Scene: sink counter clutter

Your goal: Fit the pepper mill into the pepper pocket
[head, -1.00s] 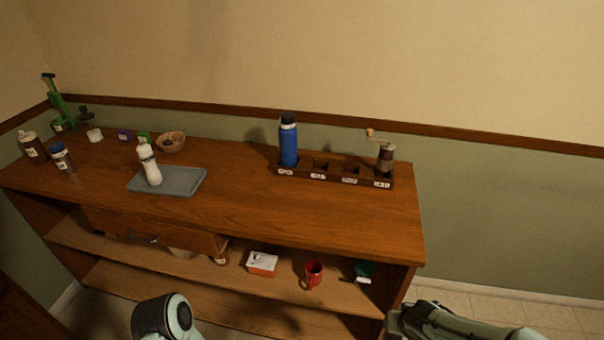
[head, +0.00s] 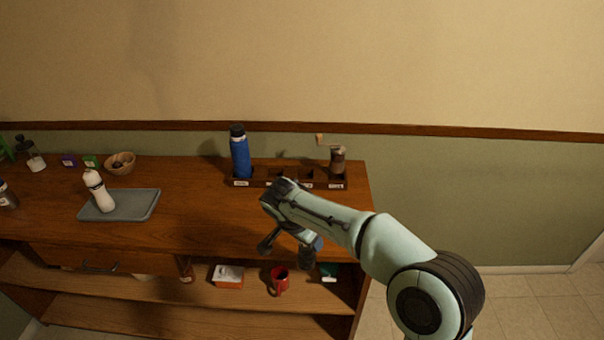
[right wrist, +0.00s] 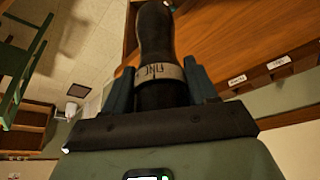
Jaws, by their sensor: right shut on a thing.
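My right gripper (right wrist: 160,88) is shut on a dark, round-ended thing (right wrist: 156,35) with a pale lettered band, which looks like the pepper mill. In the head view my right arm reaches in front of the counter, with the hand below and in front of the dark wooden rack (head: 240,183); the held thing is hard to make out there. The rack has a blue bottle (head: 241,158) in its left end and a brown grinder with a crank (head: 337,161) in its right end. The middle pockets look empty; their labels are too small to read. My left gripper is out of view.
A grey tray (head: 140,205) with a white bottle (head: 99,190) on it lies left on the counter. A wooden bowl (head: 119,163) stands behind it. A red mug (head: 279,281) and a box (head: 228,275) are on the shelf below. The counter between tray and rack is clear.

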